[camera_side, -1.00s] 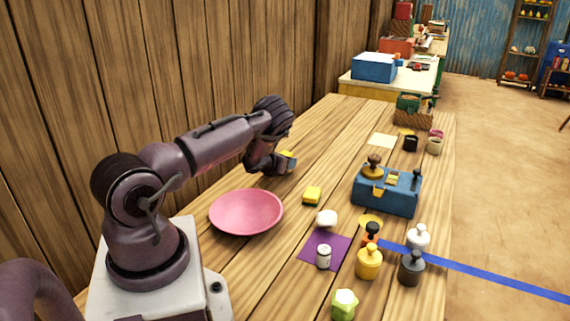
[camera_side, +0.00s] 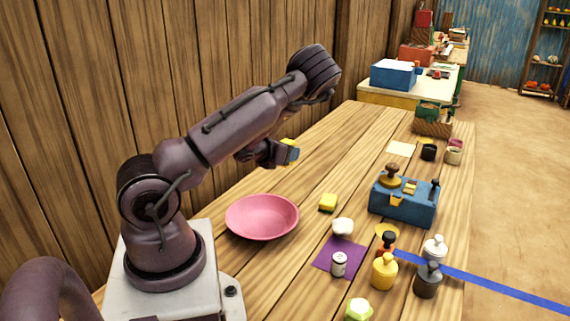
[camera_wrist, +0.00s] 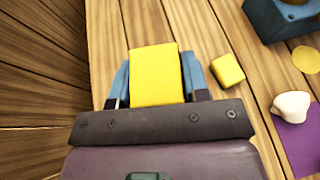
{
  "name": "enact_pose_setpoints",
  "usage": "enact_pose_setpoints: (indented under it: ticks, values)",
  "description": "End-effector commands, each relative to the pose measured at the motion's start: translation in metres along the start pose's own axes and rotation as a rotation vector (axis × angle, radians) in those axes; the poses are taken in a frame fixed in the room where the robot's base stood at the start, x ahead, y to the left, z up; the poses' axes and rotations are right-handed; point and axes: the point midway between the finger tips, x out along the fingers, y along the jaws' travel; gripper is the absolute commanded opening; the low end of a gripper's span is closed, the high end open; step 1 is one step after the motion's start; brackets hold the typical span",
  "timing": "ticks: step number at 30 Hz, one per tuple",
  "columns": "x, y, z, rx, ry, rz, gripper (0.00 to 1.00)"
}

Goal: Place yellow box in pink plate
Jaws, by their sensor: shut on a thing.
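A yellow box (camera_wrist: 155,75) is held between the two blue fingertips of my gripper (camera_wrist: 155,82) in the wrist view. In the side view my gripper (camera_side: 289,152) is shut on it above the table's far part, behind the pink plate; the box is mostly hidden there. The pink plate (camera_side: 262,217) is empty and lies on the table near my base. A second small yellow block (camera_side: 328,202) lies on the table right of the plate; it also shows in the wrist view (camera_wrist: 227,70). The plate is not in the wrist view.
A blue scale-like box (camera_side: 404,203) stands to the right. A white lump (camera_side: 343,227), a purple mat (camera_side: 325,259) with a small can (camera_side: 339,264), and several weights such as a yellow one (camera_side: 384,271) lie in front. A wooden wall (camera_side: 150,80) runs along the left.

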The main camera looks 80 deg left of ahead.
Motion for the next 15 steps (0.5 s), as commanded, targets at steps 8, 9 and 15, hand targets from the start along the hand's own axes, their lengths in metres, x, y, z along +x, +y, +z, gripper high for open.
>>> enact_pose_setpoints:
  ticks: [8, 9, 15]
  values:
    - [-0.013, -0.049, -0.032, -0.047, 0.005, 0.109, 0.17]
    - [-0.018, -0.050, -0.038, -0.065, 0.005, 0.152, 0.17]
    - [-0.047, -0.040, -0.063, -0.150, 0.006, 0.363, 0.17]
